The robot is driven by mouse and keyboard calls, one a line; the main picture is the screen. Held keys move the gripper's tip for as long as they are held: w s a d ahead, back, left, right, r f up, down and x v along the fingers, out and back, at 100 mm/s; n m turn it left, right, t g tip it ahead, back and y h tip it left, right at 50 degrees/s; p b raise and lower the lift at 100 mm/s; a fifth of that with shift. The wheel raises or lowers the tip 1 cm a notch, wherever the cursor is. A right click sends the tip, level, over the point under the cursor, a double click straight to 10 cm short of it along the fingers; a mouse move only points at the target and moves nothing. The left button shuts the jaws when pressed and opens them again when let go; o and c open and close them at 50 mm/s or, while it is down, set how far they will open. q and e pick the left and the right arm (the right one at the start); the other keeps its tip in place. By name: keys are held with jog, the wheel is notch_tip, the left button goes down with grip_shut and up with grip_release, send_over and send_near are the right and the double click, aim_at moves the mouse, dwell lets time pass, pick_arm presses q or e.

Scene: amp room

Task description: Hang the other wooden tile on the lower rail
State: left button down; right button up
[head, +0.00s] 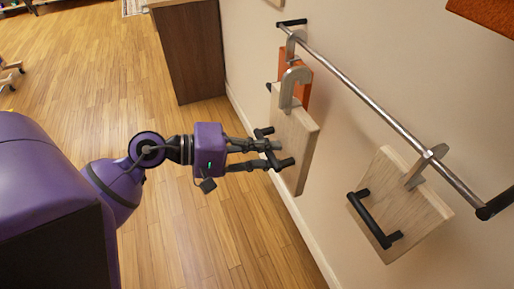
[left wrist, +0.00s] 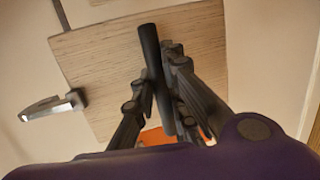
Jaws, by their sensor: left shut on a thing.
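A pale wooden tile (head: 303,150) with a grey metal hook (head: 289,88) on top is held upright near the wall. My left gripper (head: 279,148) is shut on the tile's black bar handle, which also shows between the fingers in the left wrist view (left wrist: 152,60). In the head view the hook appears left of the metal rail (head: 362,94), apart from it. Another wooden tile (head: 408,192) with a black handle hangs tilted in the picture at the rail's right part. My right gripper is out of view.
An orange tile (head: 308,82) hangs by a hook near the rail's far end, partly behind the held tile. Another orange piece (head: 488,14) shows at the upper right. A brown cabinet (head: 188,55) stands at the back. The rail between the hanging tiles is clear.

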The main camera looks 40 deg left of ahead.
aim_at(284, 142)
pick_arm(q)
jog(key=shift+w+d+r+p, duration=0.1)
jog(key=shift+w+d+p, duration=0.6)
jog(key=shift+w, duration=0.45)
jog(key=shift+w+d+r+p, duration=0.1)
jog(key=shift+w+d+p, duration=0.6)
jog(key=shift+w, duration=0.4)
jog(key=f+x, duration=0.1)
jog(key=x, duration=0.6)
jog(key=shift+w+a+f, duration=0.2)
jog(key=shift+w+a, duration=0.05)
jog(key=shift+w, duration=0.1)
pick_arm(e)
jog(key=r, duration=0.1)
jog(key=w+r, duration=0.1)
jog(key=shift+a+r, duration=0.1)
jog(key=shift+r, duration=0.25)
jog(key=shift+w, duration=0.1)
pick_arm(q)
jog(key=c, duration=1.7)
grip_release()
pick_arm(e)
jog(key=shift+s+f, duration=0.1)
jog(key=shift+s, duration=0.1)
pick_arm(q)
jog(key=shift+f, duration=0.15)
